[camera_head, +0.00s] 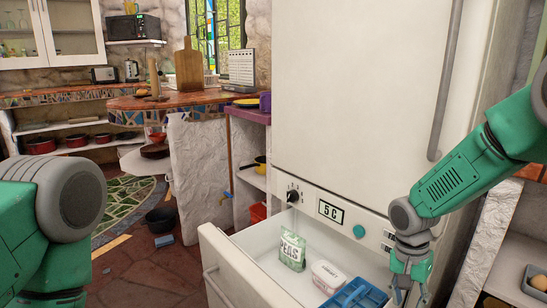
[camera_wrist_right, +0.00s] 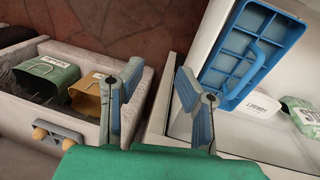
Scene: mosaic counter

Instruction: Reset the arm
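My right gripper (camera_head: 410,291) hangs at the right end of the open fridge drawer (camera_head: 232,262), in front of the fridge's control panel. In the right wrist view its two blue-grey fingers (camera_wrist_right: 158,74) stand apart with nothing between them. My left arm (camera_head: 68,205) shows at the left edge of the head view, bent, with its gripper out of the picture. The drawer holds a green peas bag (camera_head: 292,251), a white labelled tub (camera_head: 327,276) and a blue tray (camera_head: 358,293). The blue tray (camera_wrist_right: 240,50) also shows in the right wrist view.
The white fridge (camera_head: 360,90) rises behind the drawer. In the right wrist view a pale bin (camera_wrist_right: 75,112) holds a green bag (camera_wrist_right: 48,74) and a yellow bag (camera_wrist_right: 87,95). A dark pot (camera_head: 161,219) stands on the floor. A shelf with a grey tray (camera_head: 535,281) is at far right.

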